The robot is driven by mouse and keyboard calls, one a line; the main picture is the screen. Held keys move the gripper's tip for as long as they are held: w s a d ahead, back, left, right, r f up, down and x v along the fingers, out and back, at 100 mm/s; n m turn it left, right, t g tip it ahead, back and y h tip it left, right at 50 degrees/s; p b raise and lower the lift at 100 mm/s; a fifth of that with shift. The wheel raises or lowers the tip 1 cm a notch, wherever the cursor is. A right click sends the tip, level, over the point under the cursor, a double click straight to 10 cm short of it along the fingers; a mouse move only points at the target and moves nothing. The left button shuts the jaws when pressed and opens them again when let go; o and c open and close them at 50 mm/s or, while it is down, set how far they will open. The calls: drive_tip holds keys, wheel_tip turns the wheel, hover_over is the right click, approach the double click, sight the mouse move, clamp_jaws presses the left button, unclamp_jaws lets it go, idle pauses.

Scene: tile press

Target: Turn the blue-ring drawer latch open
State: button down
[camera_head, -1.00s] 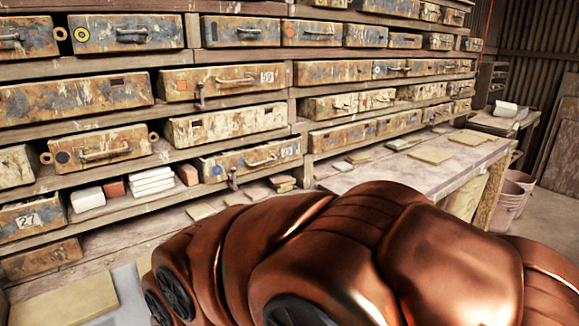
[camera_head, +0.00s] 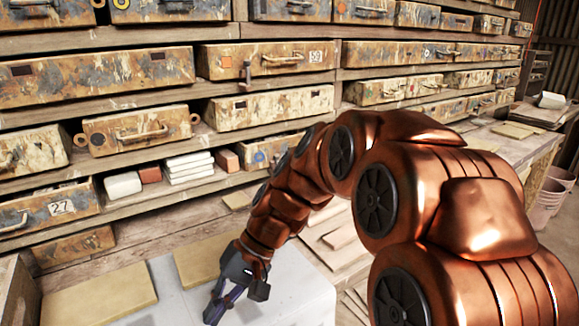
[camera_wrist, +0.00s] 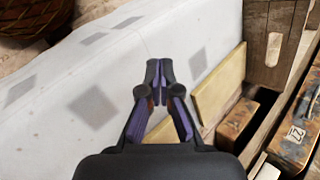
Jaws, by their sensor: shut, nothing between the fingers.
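The drawer with a blue ring (camera_head: 259,157) sits in a lower row of the rack in the head view. My copper arm hides its right part, and its latch is hidden now. My gripper (camera_head: 214,306) hangs low in front of the rack, over a pale slab, left of and nearer than that drawer. In the wrist view the fingertips of my gripper (camera_wrist: 158,68) are together with nothing between them, pointing over the pale surface.
Tan boards (camera_head: 98,293) lie on the pale slab (camera_head: 290,296) below the rack. White and reddish blocks (camera_head: 188,166) stand on the shelf left of the blue-ring drawer. A drawer labelled 59 (camera_head: 285,59) has a dark upright latch (camera_head: 247,73). A bench with flat tiles stands at right.

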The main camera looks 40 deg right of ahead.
drive_tip(key=w+d+r+m+t+y+b, duration=0.1)
drive_tip(key=w+d+r+m+t+y, duration=0.2)
drive_tip(key=w+d, duration=0.5)
drive_tip(key=m+t+h+b, duration=0.2)
drive_tip(key=m+t, duration=0.3)
drive_tip(key=t, duration=0.7)
approach(277, 166)
drive_tip(key=w, duration=0.2)
drive_tip(key=w+a, duration=0.1)
drive_tip(key=w, duration=0.1)
drive_tip(key=w+a, duration=0.1)
drive_tip(key=w, duration=0.1)
drive_tip(key=shift+w+r+p, duration=0.35)
drive_tip(key=shift+r, duration=0.05)
drive_tip(key=shift+a, duration=0.1)
